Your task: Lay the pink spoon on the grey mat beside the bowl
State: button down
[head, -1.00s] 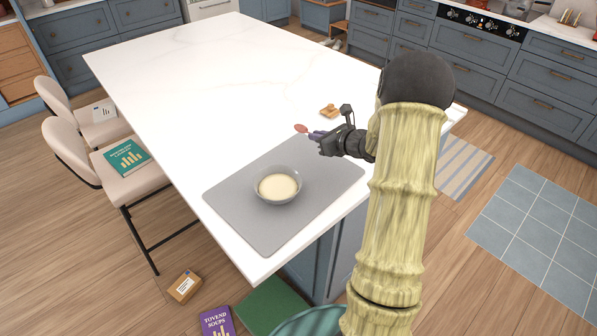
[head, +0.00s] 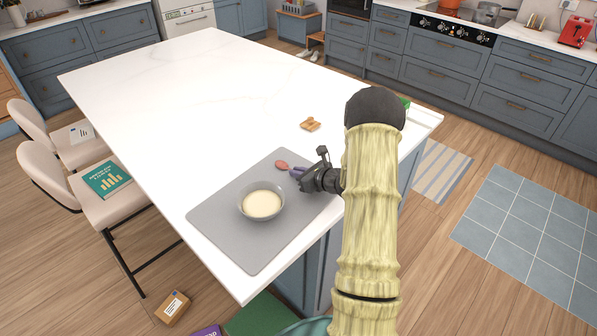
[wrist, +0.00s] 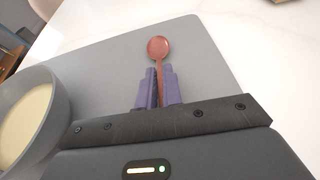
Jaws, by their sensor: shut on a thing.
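The pink spoon (wrist: 158,48) is held by its handle between the purple fingers of my gripper (wrist: 158,88). Its bowl end points away from my gripper. In the head view the spoon (head: 281,165) shows over the far right part of the grey mat (head: 225,240), with my gripper (head: 298,172) beside it. I cannot tell whether the spoon touches the mat. The grey bowl (head: 242,205) with pale cream contents stands on the mat, left of my gripper. It also shows at the left edge of the wrist view (wrist: 58,105).
A small wooden item (head: 310,125) lies on the white countertop (head: 200,110) beyond the mat. The counter's far part is clear. Two chairs (head: 40,175) stand at the left, one with a green book (head: 107,180). A box (head: 172,307) lies on the floor.

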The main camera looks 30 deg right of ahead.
jog(key=shift+f, duration=0.1)
jog(key=c, duration=1.6)
grip_release()
jog(key=shift+o, duration=0.2)
jog(key=b+v, duration=0.2)
jog(key=v, duration=1)
